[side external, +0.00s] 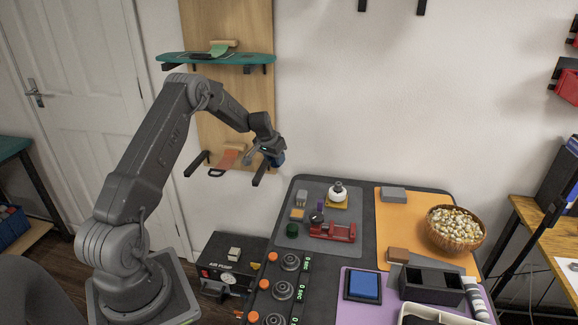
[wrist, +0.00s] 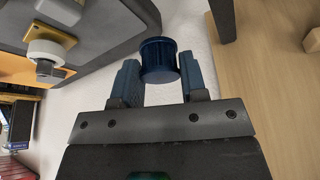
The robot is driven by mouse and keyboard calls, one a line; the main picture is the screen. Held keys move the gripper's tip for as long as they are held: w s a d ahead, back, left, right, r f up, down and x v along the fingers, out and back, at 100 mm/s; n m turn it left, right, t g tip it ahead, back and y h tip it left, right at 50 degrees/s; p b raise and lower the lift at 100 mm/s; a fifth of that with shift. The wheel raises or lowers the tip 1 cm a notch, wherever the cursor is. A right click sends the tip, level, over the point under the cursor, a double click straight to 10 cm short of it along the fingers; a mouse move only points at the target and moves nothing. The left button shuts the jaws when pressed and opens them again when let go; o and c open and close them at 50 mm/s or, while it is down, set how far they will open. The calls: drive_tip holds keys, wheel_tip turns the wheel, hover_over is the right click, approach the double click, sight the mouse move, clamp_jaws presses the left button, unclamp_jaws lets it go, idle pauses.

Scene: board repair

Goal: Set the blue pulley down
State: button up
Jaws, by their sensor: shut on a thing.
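The blue pulley (wrist: 159,62) is a short, glossy dark blue cylinder. In the wrist view it sits between the two blue fingers of my gripper (wrist: 159,80), which is shut on it. In the side external view my gripper (side external: 276,158) is raised in the air in front of the wooden wall panel, left of and above the work table. The pulley is too small there to tell apart clearly from the blue fingers.
The table (side external: 362,250) holds a grey mat (side external: 326,190) with a red vise (side external: 333,232) and small parts, an orange mat (side external: 400,210), a popcorn bowl (side external: 455,228) and black trays. Wall brackets (side external: 196,164) are close to my gripper. A teal shelf (side external: 216,58) is above.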

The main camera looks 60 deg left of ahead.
drive_tip(key=shift+s+a+r, duration=0.15)
drive_tip(key=shift+s+r, duration=0.1)
drive_tip(key=shift+s, duration=0.1)
drive_tip(key=shift+s+d+r, duration=0.1)
drive_tip(key=shift+d, duration=0.1)
drive_tip(key=d+m+h, duration=0.3)
drive_tip(key=d+m, duration=0.4)
drive_tip(key=d, duration=0.3)
drive_tip(key=m+g+h, duration=0.1)
drive_tip(key=m+h, duration=0.1)
drive_tip(key=m, duration=0.5)
hover_over(345, 233)
drive_tip(key=s+a, duration=0.1)
drive_tip(key=a, duration=0.1)
wheel_tip(345, 233, down, 5)
drive_tip(key=shift+s+d+f, duration=0.15)
drive_tip(key=shift+f, duration=0.05)
drive_tip(key=shift+d+f, duration=0.25)
drive_tip(key=shift+f, duration=1.9)
